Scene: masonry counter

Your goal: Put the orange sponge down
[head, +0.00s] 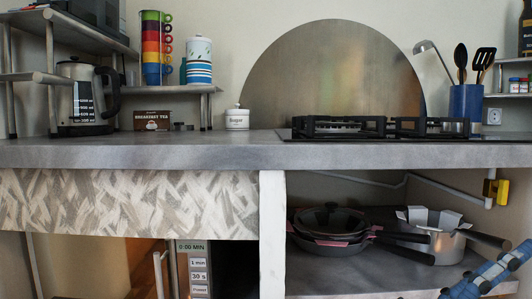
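No orange sponge can be made out in the head view. A small yellow block (496,191) sits at the right, by the pipe under the counter; it looks fixed there, and I cannot tell that it is a sponge. Neither my left nor my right gripper can be made out in this view, so whether either holds anything is hidden.
The grey counter (200,152) has a clear front strip. A black hob (375,130) stands right of a sugar jar (237,119). Below, pans (330,228) and a pot (440,235) fill the shelf (345,272). A blue-and-white patterned object (490,277) crosses the bottom right corner.

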